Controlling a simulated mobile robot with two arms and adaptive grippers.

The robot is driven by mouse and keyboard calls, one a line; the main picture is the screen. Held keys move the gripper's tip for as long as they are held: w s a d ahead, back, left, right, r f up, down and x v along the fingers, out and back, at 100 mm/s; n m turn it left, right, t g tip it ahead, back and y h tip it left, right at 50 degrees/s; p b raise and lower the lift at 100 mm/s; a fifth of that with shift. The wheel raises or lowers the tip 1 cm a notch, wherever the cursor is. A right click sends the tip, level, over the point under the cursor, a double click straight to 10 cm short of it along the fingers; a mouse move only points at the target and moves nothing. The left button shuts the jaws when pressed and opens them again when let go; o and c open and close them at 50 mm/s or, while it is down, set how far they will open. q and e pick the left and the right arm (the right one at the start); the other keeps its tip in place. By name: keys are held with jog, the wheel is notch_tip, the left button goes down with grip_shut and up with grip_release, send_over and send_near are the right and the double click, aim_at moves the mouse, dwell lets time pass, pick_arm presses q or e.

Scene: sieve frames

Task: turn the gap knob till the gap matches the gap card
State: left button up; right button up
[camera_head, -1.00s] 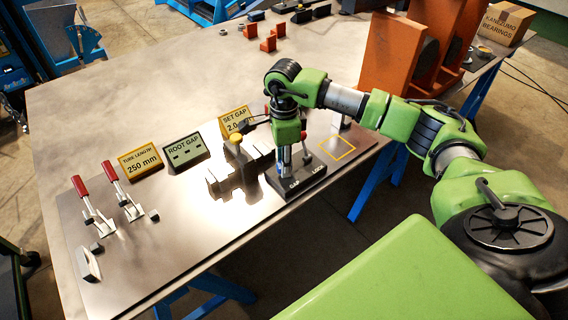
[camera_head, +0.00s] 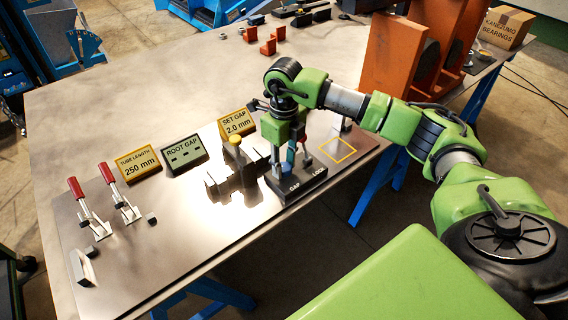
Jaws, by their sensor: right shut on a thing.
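The gap card (camera_head: 237,124) is a yellow sign reading SET GAP 2.0 mm, standing behind the metal fixture. The root gap display (camera_head: 184,155) is green and shows only dashes. The gap knob (camera_head: 285,170) is blue and sits on a black block (camera_head: 297,187) labelled GAP and LOCK. My right gripper (camera_head: 285,166) points down over the GAP side, shut on the knob, its fingers partly hiding it. The lock lever (camera_head: 304,158) stands close beside the gripper on the LOCK side. My left gripper is not in view.
A dark metal fixture (camera_head: 233,178) with a yellow knob stands left of the block. A tube length sign (camera_head: 138,162) and two red-handled clamps (camera_head: 77,189) are farther left. A yellow square outline (camera_head: 338,150) lies right. Orange blocks (camera_head: 268,46) sit at the back.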

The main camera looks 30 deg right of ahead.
aim_at(284, 166)
jog(key=shift+m, duration=1.2)
jog(key=shift+r, duration=0.1)
jog(key=o, duration=1.1)
notch_tip(284, 166, up, 12)
jog(key=shift+f, duration=0.1)
